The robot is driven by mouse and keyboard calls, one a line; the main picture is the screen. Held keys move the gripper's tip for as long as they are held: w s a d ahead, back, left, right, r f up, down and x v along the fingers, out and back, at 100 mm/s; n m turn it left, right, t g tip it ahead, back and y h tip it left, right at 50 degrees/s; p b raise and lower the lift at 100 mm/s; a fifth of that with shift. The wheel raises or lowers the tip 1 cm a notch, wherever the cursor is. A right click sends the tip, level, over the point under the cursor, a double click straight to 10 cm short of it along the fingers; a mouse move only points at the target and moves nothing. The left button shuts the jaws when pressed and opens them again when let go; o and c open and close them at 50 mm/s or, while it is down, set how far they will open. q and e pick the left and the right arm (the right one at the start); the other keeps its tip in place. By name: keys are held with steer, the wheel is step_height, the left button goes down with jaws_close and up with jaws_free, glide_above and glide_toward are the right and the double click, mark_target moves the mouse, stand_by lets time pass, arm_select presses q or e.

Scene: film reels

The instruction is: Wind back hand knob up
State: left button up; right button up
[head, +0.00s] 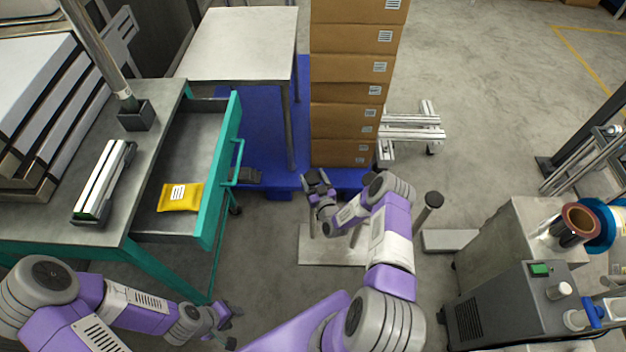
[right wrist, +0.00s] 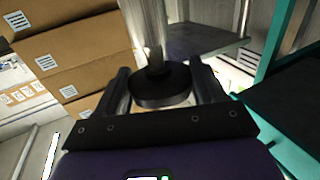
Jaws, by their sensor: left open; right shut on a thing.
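A round black knob (right wrist: 162,88) sits between the two fingers of my right gripper (right wrist: 162,80) in the right wrist view. A pale, shiny upright shaft (right wrist: 145,30) rises behind it. My right gripper (head: 318,183) is shut on this knob; in the head view it is in front of the box stack, and the knob is hard to make out there. My left gripper (head: 229,324) is open and empty, low near the bottom, right of the teal bench.
A tall stack of cardboard boxes (head: 357,118) stands on a blue pallet (head: 262,115). An open teal drawer (head: 222,165) holds a yellow packet (head: 180,197). A black-topped post (head: 432,201) stands right of my right arm. A grey machine (head: 510,305) with a film reel (head: 578,222) fills the lower right.

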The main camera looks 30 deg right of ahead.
steer(key=n+y, duration=0.3)
steer(key=y, duration=0.1)
steer(key=shift+d+y+b, duration=0.1)
steer(key=shift+y+b, duration=0.25)
steer(key=shift+y, duration=0.05)
steer(key=shift+n+g+y, duration=0.7)
steer(key=shift+n+y, duration=1.2)
steer(key=shift+y, duration=1)
steer(key=shift+f, duration=0.1)
steer(key=o, duration=1)
steer(key=shift+f, duration=0.1)
steer(key=shift+s, duration=0.1)
steer(key=shift+f, duration=0.1)
